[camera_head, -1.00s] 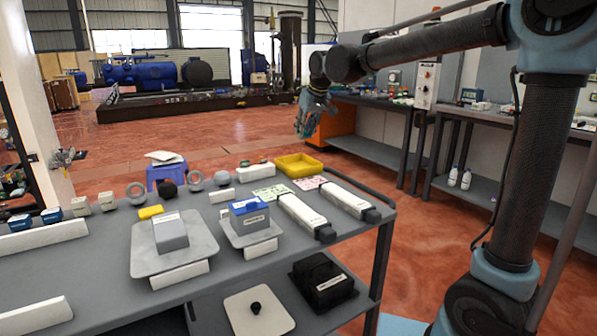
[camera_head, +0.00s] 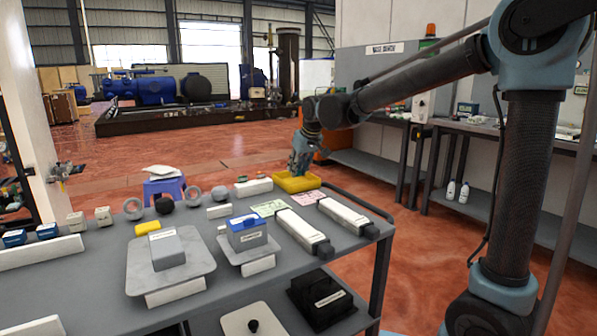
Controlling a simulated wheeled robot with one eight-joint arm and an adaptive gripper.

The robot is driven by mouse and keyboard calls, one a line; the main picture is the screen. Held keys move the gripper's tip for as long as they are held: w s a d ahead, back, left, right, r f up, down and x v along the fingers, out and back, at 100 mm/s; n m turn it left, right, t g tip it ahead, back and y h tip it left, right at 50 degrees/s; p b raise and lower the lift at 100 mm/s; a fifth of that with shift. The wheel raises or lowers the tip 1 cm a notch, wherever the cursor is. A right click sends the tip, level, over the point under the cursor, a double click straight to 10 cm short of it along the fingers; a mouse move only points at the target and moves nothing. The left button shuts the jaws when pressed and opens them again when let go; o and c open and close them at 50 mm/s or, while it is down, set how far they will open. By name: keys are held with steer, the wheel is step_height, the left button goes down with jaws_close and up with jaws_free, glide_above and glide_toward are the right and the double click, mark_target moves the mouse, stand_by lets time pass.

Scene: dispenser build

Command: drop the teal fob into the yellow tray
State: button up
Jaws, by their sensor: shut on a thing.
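The yellow tray (camera_head: 296,185) stands at the far right corner of the grey table, with its near wall and rim showing. My gripper (camera_head: 297,170) points down over the tray, its fingertips close to or just inside the tray's opening. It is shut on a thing. The teal fob is too small, or too hidden by the fingers, to make out here. I cannot tell whether the fingertips touch the tray.
Green and pink cards (camera_head: 268,208) and two long white devices (camera_head: 343,216) lie just in front of the tray. A blue-topped box (camera_head: 248,234) and a grey box (camera_head: 167,248) stand on pads nearer. A white block (camera_head: 254,187) is left of the tray.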

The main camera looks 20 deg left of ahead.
steer(key=shift+f, duration=0.4)
steer(key=shift+f, duration=0.6)
steer(key=o, duration=0.8)
steer(key=shift+r, duration=0.5)
steer(key=v, duration=1.2)
steer(key=shift+s+d+r, duration=0.1)
